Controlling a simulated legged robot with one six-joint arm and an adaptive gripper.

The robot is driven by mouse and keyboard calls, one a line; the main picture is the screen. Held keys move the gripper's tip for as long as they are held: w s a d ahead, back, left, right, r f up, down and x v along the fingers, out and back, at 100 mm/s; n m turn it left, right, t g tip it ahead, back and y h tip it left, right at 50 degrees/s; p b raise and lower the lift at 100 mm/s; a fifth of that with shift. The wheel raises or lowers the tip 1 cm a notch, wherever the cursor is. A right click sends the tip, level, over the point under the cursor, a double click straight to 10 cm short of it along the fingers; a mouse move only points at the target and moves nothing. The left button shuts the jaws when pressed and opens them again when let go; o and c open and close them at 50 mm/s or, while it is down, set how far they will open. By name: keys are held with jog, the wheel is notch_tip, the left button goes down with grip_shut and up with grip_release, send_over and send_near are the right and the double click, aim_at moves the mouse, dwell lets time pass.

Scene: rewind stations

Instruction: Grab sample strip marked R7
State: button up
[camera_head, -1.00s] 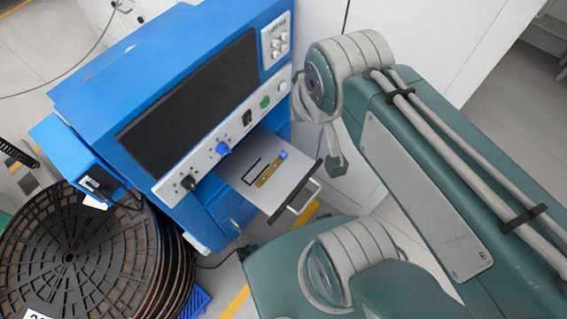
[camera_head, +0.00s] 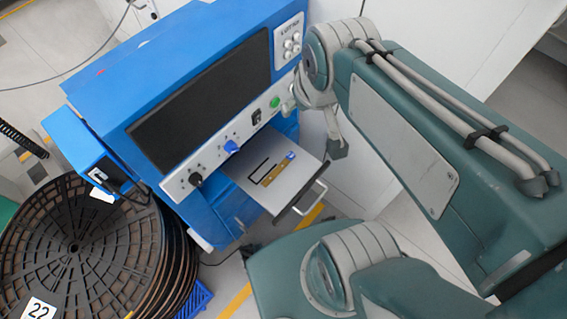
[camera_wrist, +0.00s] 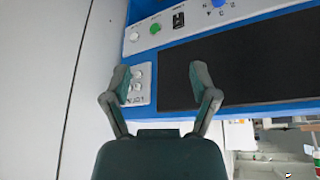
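A small tan strip with a blue end (camera_head: 272,175) lies on the light plate of the pulled-out drawer (camera_head: 252,168) at the front of the blue machine (camera_head: 115,82). No R7 marking is legible on it. A black L-shaped outline lies beside it. My gripper (camera_wrist: 160,82) is open and empty in the wrist view, its two fingers spread before the machine's front panel. In the head view my gripper (camera_head: 337,148) is partly hidden by my arm and hangs right of the drawer, apart from the strip. The strip does not show in the wrist view.
The drawer's metal handle (camera_head: 309,197) sticks out at its front. Knobs and buttons line the panel above it, with a dark screen (camera_head: 205,100) higher up. Stacked black reels (camera_head: 75,250) stand at left. A white cabinet wall (camera_head: 440,60) is behind my arm.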

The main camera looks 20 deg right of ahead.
jog(key=w+f+n+g, duration=0.1)
jog(key=w+f, duration=0.4)
jog(key=w, duration=0.1)
jog(key=n+g, duration=0.4)
send_over(290, 154)
jog(key=f, duration=3.2)
jog(key=shift+d+f, duration=0.2)
jog(key=shift+s+a+f, duration=0.1)
jog(key=shift+a+f, duration=0.05)
jog(key=shift+f, duration=2.55)
grip_shut()
